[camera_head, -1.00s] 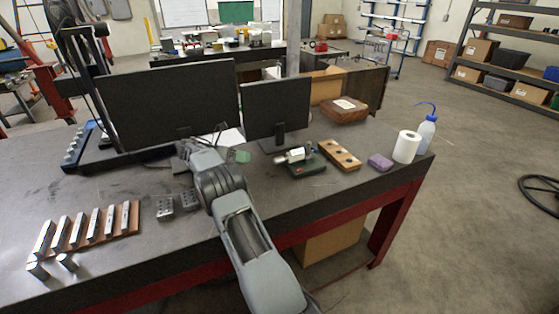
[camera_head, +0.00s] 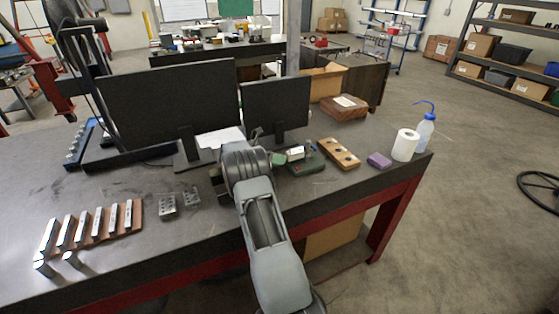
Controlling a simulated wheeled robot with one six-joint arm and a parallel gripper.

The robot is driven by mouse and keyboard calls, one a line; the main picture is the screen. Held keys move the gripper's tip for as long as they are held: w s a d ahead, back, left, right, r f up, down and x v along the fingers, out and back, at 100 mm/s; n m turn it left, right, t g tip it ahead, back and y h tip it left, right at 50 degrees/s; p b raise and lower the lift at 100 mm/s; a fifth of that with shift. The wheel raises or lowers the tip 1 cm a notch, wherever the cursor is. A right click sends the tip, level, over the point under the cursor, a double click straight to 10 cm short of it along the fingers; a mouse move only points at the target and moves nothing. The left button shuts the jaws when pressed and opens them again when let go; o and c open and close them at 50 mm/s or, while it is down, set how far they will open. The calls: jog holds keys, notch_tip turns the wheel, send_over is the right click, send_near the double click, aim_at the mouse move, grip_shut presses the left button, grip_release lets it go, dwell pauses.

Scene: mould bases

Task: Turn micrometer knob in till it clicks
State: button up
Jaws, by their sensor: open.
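The micrometer (camera_head: 296,153) is a small silver piece on a dark green stand (camera_head: 308,164) on the bench, in front of the smaller monitor. My gripper (camera_head: 257,133) is mostly hidden behind my wrist. Only a small part shows above it, to the left of the micrometer. It looks open and apart from the micrometer. My forearm and wrist hide the bench just left of the stand. The knob is too small to make out. A small green patch (camera_head: 280,159) shows between my wrist and the micrometer.
Two monitors (camera_head: 170,105) stand behind my arm. A wooden block with holes (camera_head: 339,154) is right of the stand, then a purple block (camera_head: 379,160), a paper roll (camera_head: 404,145) and a wash bottle (camera_head: 425,132). Drilled metal blocks (camera_head: 167,205) lie left of my arm.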

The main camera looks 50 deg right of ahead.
jog(key=shift+s+d+f, duration=0.15)
jog(key=shift+s+d, duration=0.15)
jog(key=shift+d, duration=0.05)
jog(key=shift+c, duration=0.3)
jog(key=c, duration=0.9)
